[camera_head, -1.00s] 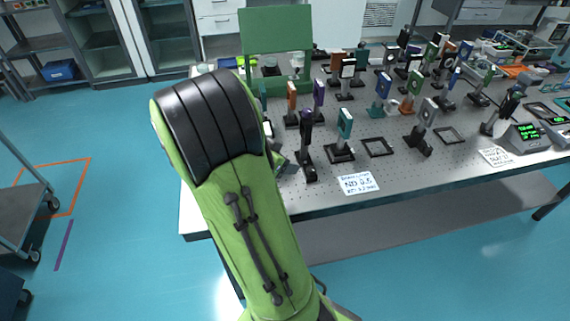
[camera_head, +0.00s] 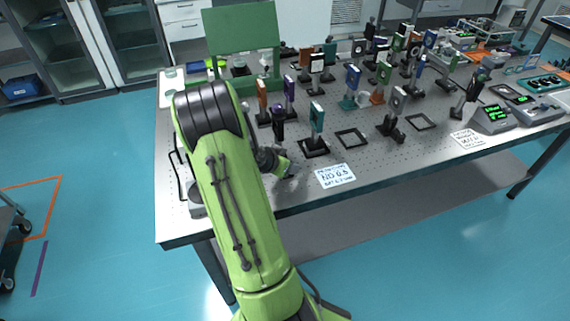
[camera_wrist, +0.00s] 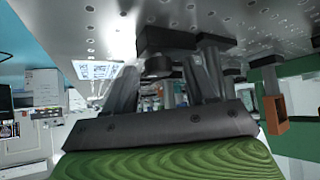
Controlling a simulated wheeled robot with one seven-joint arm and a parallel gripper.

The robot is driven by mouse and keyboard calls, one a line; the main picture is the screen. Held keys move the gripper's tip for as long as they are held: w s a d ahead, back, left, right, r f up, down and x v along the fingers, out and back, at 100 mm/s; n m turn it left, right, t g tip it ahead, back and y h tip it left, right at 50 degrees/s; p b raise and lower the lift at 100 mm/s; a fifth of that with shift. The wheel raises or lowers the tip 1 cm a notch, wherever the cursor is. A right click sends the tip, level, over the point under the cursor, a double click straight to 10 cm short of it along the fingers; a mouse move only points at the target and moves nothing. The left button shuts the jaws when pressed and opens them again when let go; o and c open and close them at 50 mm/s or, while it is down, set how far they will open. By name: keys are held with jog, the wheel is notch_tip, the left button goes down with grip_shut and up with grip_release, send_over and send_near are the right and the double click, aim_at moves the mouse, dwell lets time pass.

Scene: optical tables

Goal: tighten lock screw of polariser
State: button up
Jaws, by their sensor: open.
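My gripper (camera_head: 287,166) is at the front edge of the optical table, low over the top, in front of a dark purple-topped mount (camera_head: 278,122). I cannot tell for sure whether this mount is the polariser. In the wrist view my gripper (camera_wrist: 167,75) has its two fingers spread apart. A dark block with a rounded part (camera_wrist: 158,66) shows between and beyond the fingers; I cannot tell whether they touch it. No lock screw can be made out. The foot of the purple-topped mount is hidden behind my wrist.
A teal mount (camera_head: 317,118) stands just right of my gripper, with an empty black frame (camera_head: 351,138) beside it. A white label card (camera_head: 335,175) lies at the front edge. Several other mounts stand behind. A green panel (camera_head: 242,30) rises at the back left.

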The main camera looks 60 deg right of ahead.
grip_shut()
